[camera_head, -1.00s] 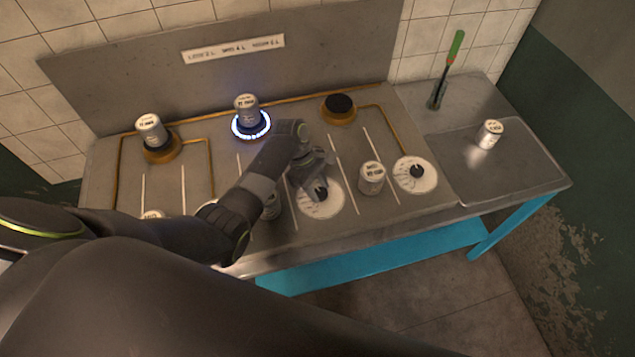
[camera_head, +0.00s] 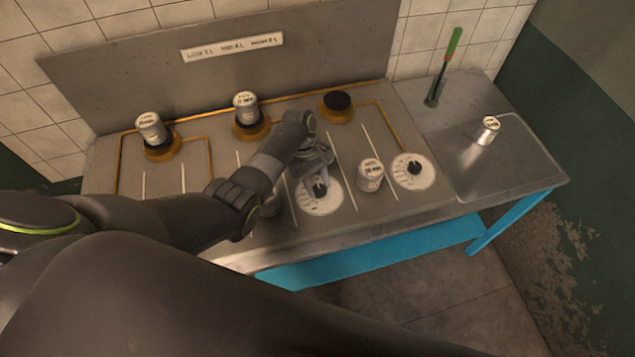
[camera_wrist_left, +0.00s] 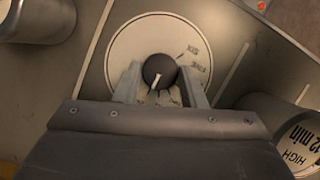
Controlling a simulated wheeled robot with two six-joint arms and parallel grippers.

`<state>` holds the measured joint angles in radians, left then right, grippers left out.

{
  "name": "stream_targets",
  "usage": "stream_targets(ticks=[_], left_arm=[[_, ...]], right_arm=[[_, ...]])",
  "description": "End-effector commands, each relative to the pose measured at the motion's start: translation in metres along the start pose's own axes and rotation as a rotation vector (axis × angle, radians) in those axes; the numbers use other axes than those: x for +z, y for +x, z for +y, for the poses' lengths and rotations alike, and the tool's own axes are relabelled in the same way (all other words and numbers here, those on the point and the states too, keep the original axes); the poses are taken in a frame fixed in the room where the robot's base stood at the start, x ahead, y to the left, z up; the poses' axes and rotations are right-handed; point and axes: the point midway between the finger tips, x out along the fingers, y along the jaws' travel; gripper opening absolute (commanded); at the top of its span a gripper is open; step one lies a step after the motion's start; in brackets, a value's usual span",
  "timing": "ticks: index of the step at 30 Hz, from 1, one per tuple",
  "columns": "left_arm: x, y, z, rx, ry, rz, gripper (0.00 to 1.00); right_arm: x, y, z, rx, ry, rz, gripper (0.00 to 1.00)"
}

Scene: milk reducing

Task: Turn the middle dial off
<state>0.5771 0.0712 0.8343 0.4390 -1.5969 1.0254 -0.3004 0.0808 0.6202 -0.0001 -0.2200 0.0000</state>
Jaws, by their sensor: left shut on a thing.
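The middle dial (camera_head: 320,187) is a dark round knob on a white round plate (camera_head: 316,208) at the front of the metal stove. My left gripper (camera_head: 318,176) reaches down over it. In the left wrist view, the fingers (camera_wrist_left: 160,88) sit on both sides of the dial (camera_wrist_left: 160,70) and are shut on it; its pale pointer mark shows. The middle burner (camera_head: 252,131) has a silver can (camera_head: 246,107) on it and its ring is not lit. My right gripper is not in view.
A can (camera_head: 370,175) stands between the middle dial and the right dial (camera_head: 414,169). Another can (camera_head: 151,128) sits on the left burner (camera_head: 163,152); the right burner (camera_head: 337,107) is empty. A can (camera_head: 488,130) and a green-handled tool (camera_head: 447,62) are on the right side.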

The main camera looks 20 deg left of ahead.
Motion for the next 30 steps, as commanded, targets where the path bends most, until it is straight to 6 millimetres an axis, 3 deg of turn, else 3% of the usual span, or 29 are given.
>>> stream_targets(ticks=[5, 6, 10, 22, 26, 30], left_arm=[[0.0, -0.001, 0.001, 0.001, 0.002, 0.001, 0.14], [0.0, -0.001, 0.001, 0.001, 0.002, 0.001, 0.42], [0.0, 0.0, 0.0, 0.001, 0.001, 0.0, 0.59], [0.0, -0.008, 0.001, 0.002, 0.0, 0.001, 0.59], [-0.001, -0.027, 0.001, 0.004, 0.0, 0.003, 0.59], [-0.001, -0.059, 0.001, 0.005, 0.001, 0.005, 0.59]], right_arm=[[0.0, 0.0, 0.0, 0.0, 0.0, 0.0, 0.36], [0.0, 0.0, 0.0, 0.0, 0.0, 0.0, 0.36], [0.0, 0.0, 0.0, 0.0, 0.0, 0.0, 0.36], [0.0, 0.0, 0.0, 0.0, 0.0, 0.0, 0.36], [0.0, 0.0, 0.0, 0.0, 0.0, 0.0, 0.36], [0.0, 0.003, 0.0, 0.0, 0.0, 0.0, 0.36]])
